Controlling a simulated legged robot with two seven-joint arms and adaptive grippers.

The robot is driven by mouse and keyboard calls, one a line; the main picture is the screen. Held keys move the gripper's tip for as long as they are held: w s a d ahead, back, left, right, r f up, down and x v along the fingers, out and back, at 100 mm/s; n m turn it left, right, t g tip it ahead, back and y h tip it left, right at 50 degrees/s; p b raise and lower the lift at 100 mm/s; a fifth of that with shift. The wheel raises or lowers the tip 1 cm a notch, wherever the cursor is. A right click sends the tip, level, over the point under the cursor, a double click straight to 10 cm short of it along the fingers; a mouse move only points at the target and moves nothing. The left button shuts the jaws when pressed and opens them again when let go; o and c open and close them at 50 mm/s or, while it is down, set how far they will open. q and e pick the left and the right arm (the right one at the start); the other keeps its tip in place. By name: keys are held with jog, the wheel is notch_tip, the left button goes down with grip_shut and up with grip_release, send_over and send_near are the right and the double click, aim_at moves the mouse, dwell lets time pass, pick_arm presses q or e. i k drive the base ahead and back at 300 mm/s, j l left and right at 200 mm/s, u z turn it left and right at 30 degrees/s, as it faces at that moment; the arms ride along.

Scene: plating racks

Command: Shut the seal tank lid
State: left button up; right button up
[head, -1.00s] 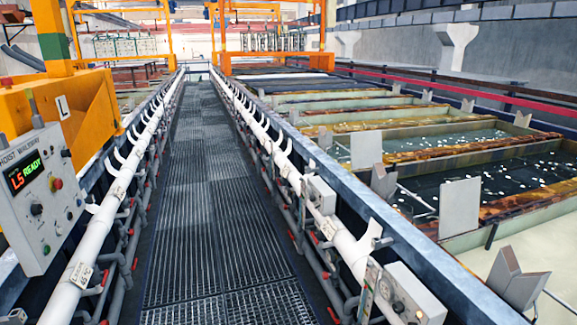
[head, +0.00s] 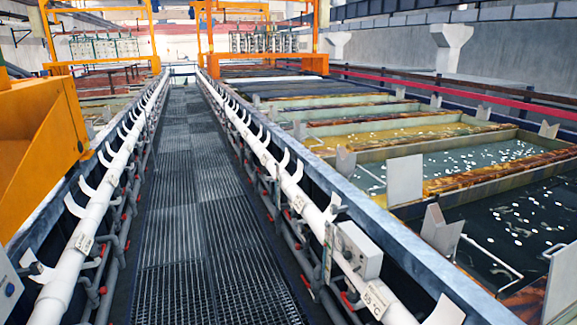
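Neither of my grippers is in view. A row of tanks runs along the right side of the walkway, and I cannot tell which is the seal tank. The nearest tank (head: 500,225) holds dark liquid with pale floating bits. Beyond it is an open tank of grey-green liquid (head: 455,165), then one with yellowish liquid (head: 390,136). Farther back, dark flat surfaces (head: 275,88) lie across the row; I cannot tell whether they are lids or liquid. No lid is clearly recognisable.
A grated walkway (head: 180,200) runs straight ahead, clear of objects. White pipes (head: 100,205) with hooked brackets line both sides. A grey box (head: 358,250) sits on the right pipe. Orange hoist frames (head: 265,60) stand ahead; an orange housing (head: 40,140) is close at left.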

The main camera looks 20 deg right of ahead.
aim_at(561, 292)
jog(key=i+z, duration=0.3)
jog(key=z, duration=0.2)
jog(key=i+j+z, duration=0.25)
jog(key=z, duration=0.25)
jog(key=i+j+z, duration=0.3)
jog(key=z, duration=0.2)
